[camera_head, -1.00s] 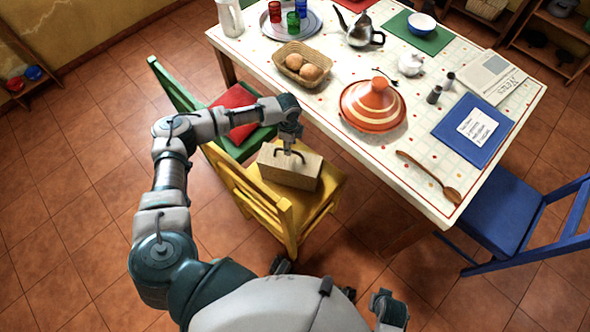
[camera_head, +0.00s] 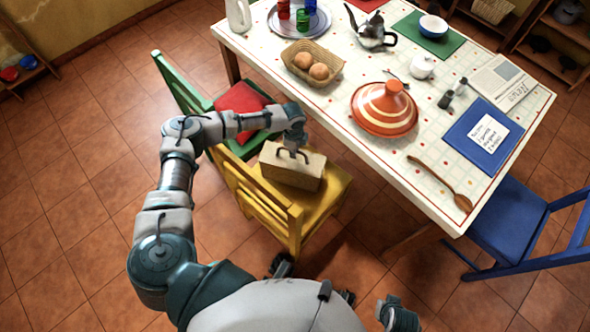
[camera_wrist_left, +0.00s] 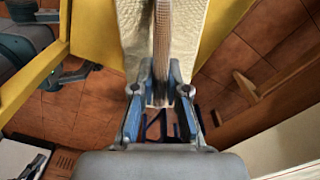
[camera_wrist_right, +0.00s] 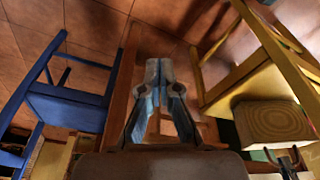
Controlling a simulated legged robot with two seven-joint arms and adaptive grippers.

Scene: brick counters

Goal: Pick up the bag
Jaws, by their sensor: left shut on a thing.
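The bag (camera_head: 291,170) is tan and box-like, with a dark arched handle on top. It is at the seat of the yellow chair (camera_head: 329,200); I cannot tell whether its base touches the seat. My left gripper (camera_head: 293,149) is above it, shut on the handle. In the left wrist view the brown braided handle (camera_wrist_left: 161,50) runs between the fingers (camera_wrist_left: 160,95), with the cream bag body (camera_wrist_left: 134,40) behind. My right gripper (camera_wrist_right: 160,75) is shut and empty, low beside the table and away from the bag, which also shows in the right wrist view (camera_wrist_right: 271,123).
The laid table (camera_head: 330,110) stands close beyond the yellow chair, with a bread basket (camera_head: 302,75) and orange tagine (camera_head: 384,115) near its edge. A green chair (camera_head: 185,88) is on the left, a blue chair (camera_head: 505,215) on the right. Tiled floor at left is clear.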

